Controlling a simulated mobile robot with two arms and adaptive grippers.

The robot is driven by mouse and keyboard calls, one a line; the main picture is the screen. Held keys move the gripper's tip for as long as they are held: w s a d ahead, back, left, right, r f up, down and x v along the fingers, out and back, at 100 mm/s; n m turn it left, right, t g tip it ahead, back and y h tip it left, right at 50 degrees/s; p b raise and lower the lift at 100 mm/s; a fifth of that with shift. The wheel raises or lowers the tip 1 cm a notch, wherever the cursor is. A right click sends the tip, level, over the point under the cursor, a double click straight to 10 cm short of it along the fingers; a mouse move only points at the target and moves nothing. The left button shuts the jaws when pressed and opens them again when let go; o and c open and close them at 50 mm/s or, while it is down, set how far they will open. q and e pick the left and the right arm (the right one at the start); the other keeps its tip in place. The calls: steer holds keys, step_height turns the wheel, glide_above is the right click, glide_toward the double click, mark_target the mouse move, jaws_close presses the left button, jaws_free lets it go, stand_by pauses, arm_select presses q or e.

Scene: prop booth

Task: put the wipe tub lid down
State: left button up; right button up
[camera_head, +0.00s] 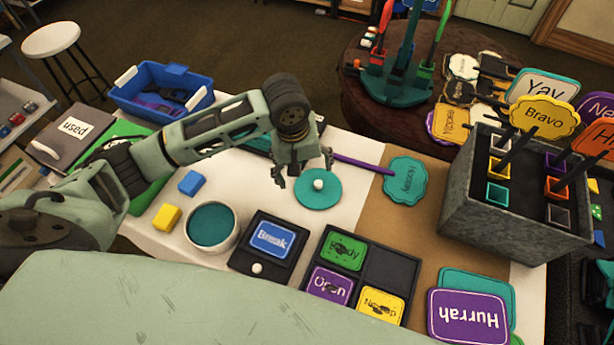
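The wipe tub lid (318,196) is a teal disc with a small white knob. It appears to lie flat on the white part of the table, knob up. The wipe tub (213,226) is a round white pot with a teal inside, standing uncovered to the left of and nearer than the lid. My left gripper (304,170) points down just above the lid's far-left side. Its fingers are spread and empty, apart from the knob as far as I can see. My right gripper is not in view.
Blue (192,183) and yellow (167,217) blocks lie left of the tub. A black tray with a "Break" card (272,239) and a card organizer (383,262) stand in front. A purple-handled teal sign (405,181) lies right. A grey sign box (512,220) stands far right.

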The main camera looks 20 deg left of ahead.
arm_select(q)
steer(key=shift+s+a+r, duration=0.1)
steer(key=shift+s+r, duration=0.05)
steer(key=shift+r, duration=0.7)
steer(key=shift+s+a+r, duration=0.1)
steer(key=shift+r, duration=0.75)
steer(key=shift+f, duration=0.1)
